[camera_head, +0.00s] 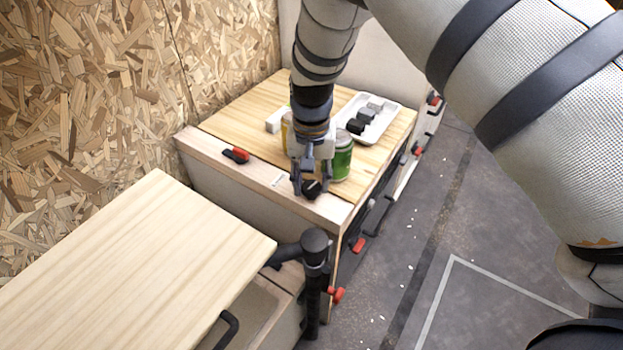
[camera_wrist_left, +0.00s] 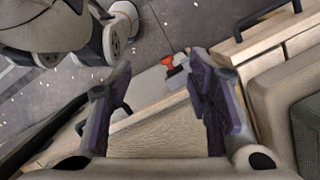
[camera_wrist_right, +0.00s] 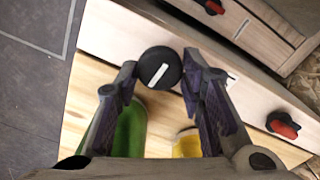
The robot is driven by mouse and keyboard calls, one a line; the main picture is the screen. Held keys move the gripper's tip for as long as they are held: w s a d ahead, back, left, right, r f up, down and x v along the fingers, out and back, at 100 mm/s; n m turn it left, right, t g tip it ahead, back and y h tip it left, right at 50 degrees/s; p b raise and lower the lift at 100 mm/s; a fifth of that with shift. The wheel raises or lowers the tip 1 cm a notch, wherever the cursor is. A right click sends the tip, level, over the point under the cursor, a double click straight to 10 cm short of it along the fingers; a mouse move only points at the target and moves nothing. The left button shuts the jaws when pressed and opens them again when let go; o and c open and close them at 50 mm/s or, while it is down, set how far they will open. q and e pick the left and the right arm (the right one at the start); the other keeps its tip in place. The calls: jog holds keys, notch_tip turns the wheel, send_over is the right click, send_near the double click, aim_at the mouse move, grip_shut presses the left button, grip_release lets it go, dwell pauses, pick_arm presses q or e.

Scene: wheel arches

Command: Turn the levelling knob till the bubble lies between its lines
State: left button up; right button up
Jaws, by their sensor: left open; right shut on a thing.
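The black round levelling knob (camera_wrist_right: 160,66) has a white mark on its face. It sits on the pale front strip of the wooden worktop and also shows in the head view (camera_head: 312,189). My right gripper (camera_head: 305,184) comes down from above and is shut on the knob, one finger on each side. A small white strip, probably the level vial (camera_head: 281,180), lies just left of the knob; its bubble and lines are too small to make out. In the left wrist view my left gripper (camera_wrist_left: 158,78) is open with nothing between its fingers.
A green can (camera_head: 342,158) and a yellow one stand close behind my right gripper. A white tray (camera_head: 387,119) with dark blocks lies behind them. A red-and-black clamp (camera_head: 237,154) sits left on the front strip. A lower wooden top (camera_head: 130,260) is nearer.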

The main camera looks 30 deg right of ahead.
aim_at(312, 186)
jog(key=shift+f, duration=0.1)
jog(key=o, duration=1.1)
jog(key=shift+o, duration=0.2)
notch_tip(312, 186, up, 12)
dwell(0.3)
